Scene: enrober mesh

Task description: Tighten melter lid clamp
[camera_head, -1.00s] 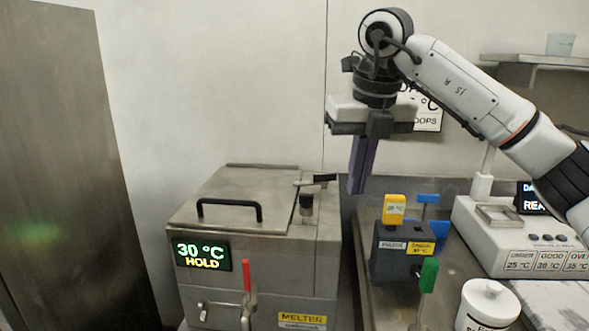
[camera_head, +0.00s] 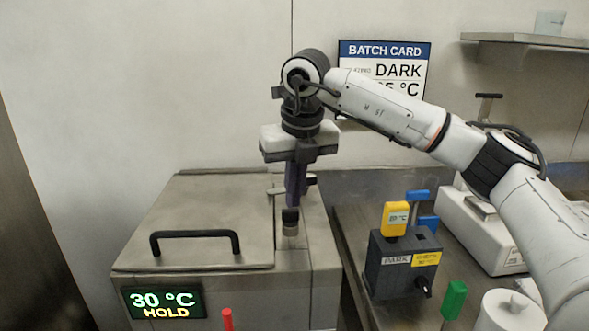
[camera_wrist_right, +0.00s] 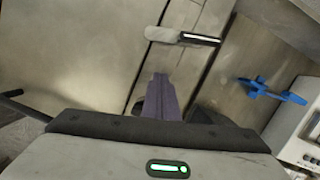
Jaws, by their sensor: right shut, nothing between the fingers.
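The melter is a steel box with a flat lid (camera_head: 200,215) and a black bar handle (camera_head: 195,236). Its clamp lever (camera_head: 276,191) lies at the lid's right edge, partly hidden behind my right gripper. In the right wrist view the lever (camera_wrist_right: 183,37) is a flat metal arm with a black grip, ahead of the fingertips. A black-capped metal post (camera_head: 290,222) stands in front of it. My right gripper (camera_head: 296,202) points down above the melter's right part, shut and empty; its purple fingers (camera_wrist_right: 163,92) also show in the wrist view. I cannot tell whether they touch anything. My left gripper is out of view.
A dark block (camera_head: 385,265) with yellow and blue tools stands on the bench to the right. A white jar (camera_head: 508,312) and a white instrument (camera_head: 480,235) stand farther right. The wall behind carries a batch card (camera_head: 384,62).

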